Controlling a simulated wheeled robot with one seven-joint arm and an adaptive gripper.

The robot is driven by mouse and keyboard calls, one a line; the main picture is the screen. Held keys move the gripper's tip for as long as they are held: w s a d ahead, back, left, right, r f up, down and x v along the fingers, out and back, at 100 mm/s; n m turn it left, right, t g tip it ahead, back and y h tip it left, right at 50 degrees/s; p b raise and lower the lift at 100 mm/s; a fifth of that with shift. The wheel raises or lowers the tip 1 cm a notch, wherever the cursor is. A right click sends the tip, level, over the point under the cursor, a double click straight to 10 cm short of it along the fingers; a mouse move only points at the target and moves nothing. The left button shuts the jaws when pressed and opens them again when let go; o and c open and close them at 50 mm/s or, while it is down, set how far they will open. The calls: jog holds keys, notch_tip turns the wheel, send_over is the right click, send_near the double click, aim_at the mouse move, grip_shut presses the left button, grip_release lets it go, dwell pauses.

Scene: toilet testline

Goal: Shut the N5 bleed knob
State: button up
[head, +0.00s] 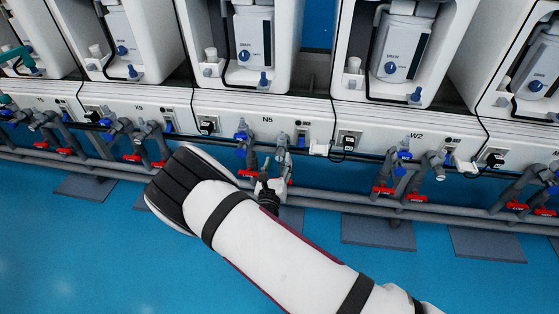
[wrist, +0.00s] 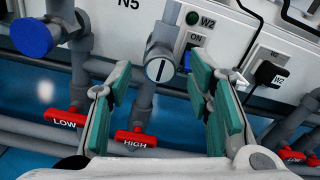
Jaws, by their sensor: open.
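The N5 panel label (head: 267,119) shows on the white front, and N5 is partly cut off at the top of the wrist view. Below it a grey round knob (wrist: 160,70) with a white face and a dark upright line sits on a grey pipe fitting. No label shows that it is the bleed knob. A blue round knob (wrist: 32,37) is at its left. My gripper (wrist: 158,84) is open, its green-padded fingers on either side of the grey knob, with gaps visible. In the head view my gripper (head: 268,186) is at the N5 pipes, partly hiding them.
A red LOW handle (wrist: 66,117) and a red HIGH handle (wrist: 136,140) are below the knob, HIGH close to the left finger. Grey pipes (head: 330,200) run along the front. A black plug (wrist: 268,74) is at right. The blue floor (head: 90,240) is mostly clear.

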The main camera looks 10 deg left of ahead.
aim_at(279, 159)
jog(key=shift+w+d+b, duration=0.1)
jog(key=shift+w+b, duration=0.3)
jog(key=shift+w, duration=1.25)
grip_shut()
